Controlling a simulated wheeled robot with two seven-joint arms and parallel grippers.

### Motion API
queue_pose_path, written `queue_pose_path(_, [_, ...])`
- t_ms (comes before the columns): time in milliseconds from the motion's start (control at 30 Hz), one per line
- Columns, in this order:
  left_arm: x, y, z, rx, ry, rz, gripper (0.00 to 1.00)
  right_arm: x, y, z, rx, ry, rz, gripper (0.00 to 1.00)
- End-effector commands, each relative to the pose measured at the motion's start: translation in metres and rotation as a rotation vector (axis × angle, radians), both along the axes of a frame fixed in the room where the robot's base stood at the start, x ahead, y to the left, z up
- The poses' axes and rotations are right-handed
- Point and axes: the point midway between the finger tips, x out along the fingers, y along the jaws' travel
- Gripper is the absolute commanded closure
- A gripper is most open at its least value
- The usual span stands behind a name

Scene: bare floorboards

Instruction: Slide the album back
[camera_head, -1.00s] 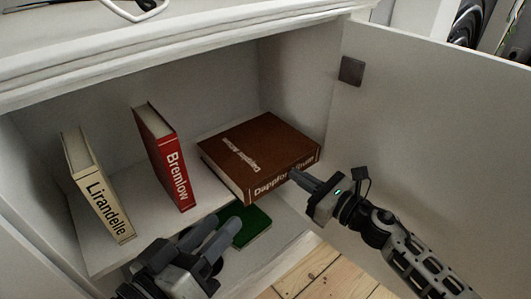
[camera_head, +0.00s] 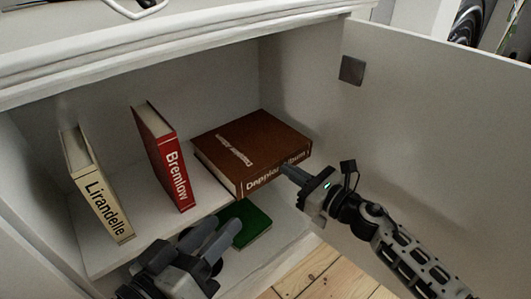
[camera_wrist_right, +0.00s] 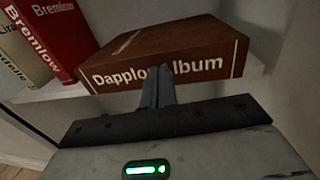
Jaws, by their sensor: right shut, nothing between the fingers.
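The brown album (camera_head: 250,148) lies flat on the upper shelf inside the cabinet, its spine facing out, and it also shows in the right wrist view (camera_wrist_right: 190,45). The spine reads "Dapplow Album", partly covered by my fingers. My right gripper (camera_head: 285,170) is shut, with its fingertips at the middle of the spine, seemingly touching it; the closed fingers also show in the right wrist view (camera_wrist_right: 157,85). My left gripper (camera_head: 222,232) is in front of the cabinet, low in the view, holding nothing visible; its fingers appear apart.
A red book (camera_head: 160,155), "Bremlow", and a cream book (camera_head: 98,190), "Lirandelle", stand tilted on the shelf left of the album. A green book (camera_head: 250,222) lies below the shelf. The open door (camera_head: 440,150) stands close on the right.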

Motion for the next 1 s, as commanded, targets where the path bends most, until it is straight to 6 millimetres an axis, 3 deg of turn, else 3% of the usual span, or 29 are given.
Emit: queue_pose_path(1000, [0.000,-0.001,-0.013,0.014,0.008,-0.002,0.64,0.019,0.019,0.000,0.003,-0.003,0.001,1.00])
